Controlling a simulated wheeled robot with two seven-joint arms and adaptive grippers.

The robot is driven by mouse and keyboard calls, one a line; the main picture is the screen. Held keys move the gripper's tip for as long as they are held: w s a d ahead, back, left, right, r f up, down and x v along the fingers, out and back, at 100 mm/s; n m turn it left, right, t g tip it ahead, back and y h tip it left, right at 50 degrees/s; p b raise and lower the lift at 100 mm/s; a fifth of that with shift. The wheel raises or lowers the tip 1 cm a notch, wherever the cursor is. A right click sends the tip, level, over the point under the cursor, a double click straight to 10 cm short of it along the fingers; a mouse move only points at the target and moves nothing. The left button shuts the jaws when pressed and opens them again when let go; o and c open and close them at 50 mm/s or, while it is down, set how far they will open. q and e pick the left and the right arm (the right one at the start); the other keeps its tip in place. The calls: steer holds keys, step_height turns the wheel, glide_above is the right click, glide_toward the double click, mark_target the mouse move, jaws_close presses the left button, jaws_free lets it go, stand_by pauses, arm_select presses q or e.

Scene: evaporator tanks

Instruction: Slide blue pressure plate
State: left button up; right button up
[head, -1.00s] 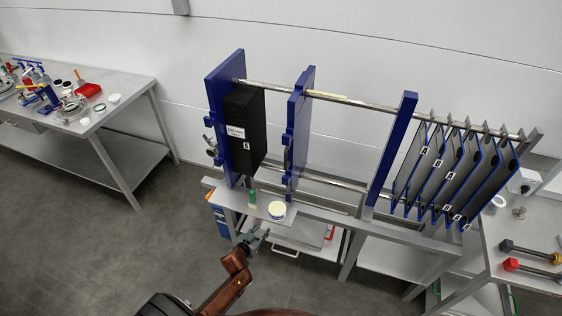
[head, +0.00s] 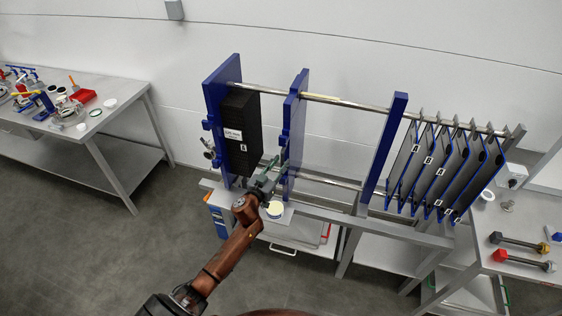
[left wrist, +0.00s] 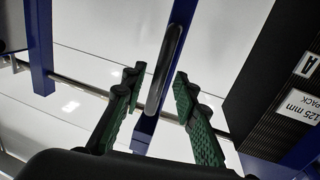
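The blue pressure plate (head: 295,120) stands upright on the rails between the black plate pack and another blue upright. In the left wrist view the plate (left wrist: 181,14) is seen nearly edge-on, with a long grey rounded bar (left wrist: 166,70) along it. My left gripper (head: 272,170) is at the near side of the plate, low down. In the left wrist view its green-padded fingers (left wrist: 158,76) are apart, with the plate and bar between them in the picture. I see no clear contact. My right gripper is not in view.
The black pack (head: 241,120) sits left of the plate against a blue end plate (head: 217,100). A blue upright (head: 385,150) and several grey, blue-edged plates (head: 440,170) stand to the right. A small round tub (head: 275,209) is on the ledge below my gripper. The rails between plate and upright are clear.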

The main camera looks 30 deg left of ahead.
arm_select(q)
steer(key=shift+w, duration=0.7)
steer(key=shift+c, duration=0.5)
jaws_close()
